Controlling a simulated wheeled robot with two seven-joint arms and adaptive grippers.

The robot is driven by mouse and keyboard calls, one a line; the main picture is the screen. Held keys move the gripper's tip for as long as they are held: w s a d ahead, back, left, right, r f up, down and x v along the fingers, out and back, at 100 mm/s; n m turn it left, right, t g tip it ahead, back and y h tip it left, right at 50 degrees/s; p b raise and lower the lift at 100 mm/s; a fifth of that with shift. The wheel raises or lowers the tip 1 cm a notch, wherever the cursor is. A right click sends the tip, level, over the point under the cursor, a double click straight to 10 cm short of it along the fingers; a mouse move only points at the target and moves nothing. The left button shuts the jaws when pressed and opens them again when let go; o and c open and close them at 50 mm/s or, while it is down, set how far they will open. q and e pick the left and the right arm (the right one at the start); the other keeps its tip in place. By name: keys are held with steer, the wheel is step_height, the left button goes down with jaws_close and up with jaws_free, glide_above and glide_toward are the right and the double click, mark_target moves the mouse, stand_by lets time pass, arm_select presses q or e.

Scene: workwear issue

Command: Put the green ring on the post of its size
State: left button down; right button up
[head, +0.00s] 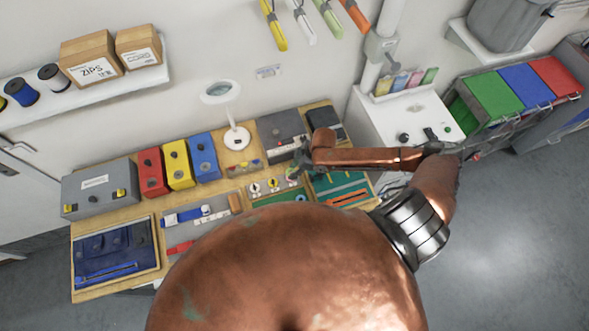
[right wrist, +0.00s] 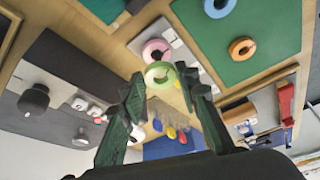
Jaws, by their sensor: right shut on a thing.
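The light green ring (right wrist: 149,72) is between the fingertips of my right gripper (right wrist: 160,78), which is shut on it. In the head view my right gripper (head: 303,160) is over the back part of the bench. Several pale posts stand on the bench beyond the ring; one shows in the head view (head: 255,188). They are small and partly behind the ring and fingers in the right wrist view, so their sizes are hard to compare. My left gripper is not in view.
A pink ring (right wrist: 146,50) lies close to the green one. A blue ring (right wrist: 229,9) and an orange ring (right wrist: 233,47) lie on a green mat (right wrist: 270,25). Red (head: 152,172), yellow (head: 178,165) and blue (head: 203,156) boxes stand along the back.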

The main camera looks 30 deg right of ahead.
steer(key=shift+f, duration=0.7)
stand_by(0.7)
steer(key=o, duration=0.8)
steer(key=o, duration=0.4)
steer(key=shift+c, duration=0.2)
